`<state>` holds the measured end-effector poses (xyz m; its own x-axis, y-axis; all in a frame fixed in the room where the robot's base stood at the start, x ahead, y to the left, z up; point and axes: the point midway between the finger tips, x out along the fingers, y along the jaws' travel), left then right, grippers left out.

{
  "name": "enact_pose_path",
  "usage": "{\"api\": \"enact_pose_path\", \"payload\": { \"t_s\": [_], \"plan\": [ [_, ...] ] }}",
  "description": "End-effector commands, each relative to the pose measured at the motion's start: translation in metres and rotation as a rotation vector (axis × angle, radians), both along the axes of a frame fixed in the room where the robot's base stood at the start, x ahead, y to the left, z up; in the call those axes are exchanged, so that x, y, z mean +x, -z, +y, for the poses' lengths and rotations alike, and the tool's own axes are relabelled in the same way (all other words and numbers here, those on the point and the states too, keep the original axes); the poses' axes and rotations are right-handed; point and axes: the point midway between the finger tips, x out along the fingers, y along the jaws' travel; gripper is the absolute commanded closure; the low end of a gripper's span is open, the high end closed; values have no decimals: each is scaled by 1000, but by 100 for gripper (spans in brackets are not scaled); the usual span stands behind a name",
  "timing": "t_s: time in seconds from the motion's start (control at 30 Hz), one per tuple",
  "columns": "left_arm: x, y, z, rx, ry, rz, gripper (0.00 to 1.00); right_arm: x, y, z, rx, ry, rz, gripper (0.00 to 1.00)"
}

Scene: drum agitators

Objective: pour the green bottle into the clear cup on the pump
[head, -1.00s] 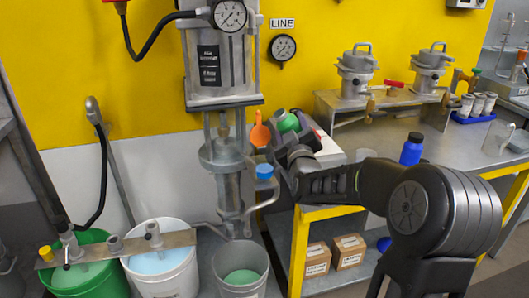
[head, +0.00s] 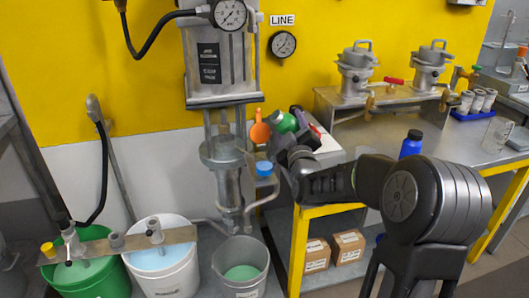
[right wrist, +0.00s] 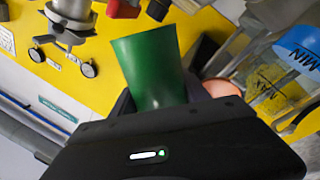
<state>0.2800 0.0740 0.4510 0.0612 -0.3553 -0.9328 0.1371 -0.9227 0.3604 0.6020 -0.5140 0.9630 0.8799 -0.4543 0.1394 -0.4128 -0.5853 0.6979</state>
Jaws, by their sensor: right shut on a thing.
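The green bottle (head: 286,123) is held in my right gripper (head: 303,128) in the head view, just right of the pump (head: 221,150). The right wrist view shows the bottle's green body (right wrist: 153,72) between the jaws, which are shut on it. Its mouth is hard to make out. A clear cup (right wrist: 268,80) with a blue "MIN" band shows at the right of the wrist view. In the head view a small blue part (head: 264,169) sits at the pump's side, below the bottle; the clear wall is hard to see. My left gripper is not in view.
An orange piece (head: 260,130) is beside the bottle at the pump.

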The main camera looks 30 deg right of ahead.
Motion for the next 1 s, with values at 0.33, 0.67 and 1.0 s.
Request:
{"api": "enact_pose_path", "payload": {
  "t_s": [0.33,0.67,1.0],
  "plan": [
    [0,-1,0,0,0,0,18,0,-1,0,-21,0,5,100],
    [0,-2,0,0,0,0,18,0,0,-1,-39,1,12,100],
    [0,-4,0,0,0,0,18,-1,0,-2,-59,1,18,100]
  ]
}}
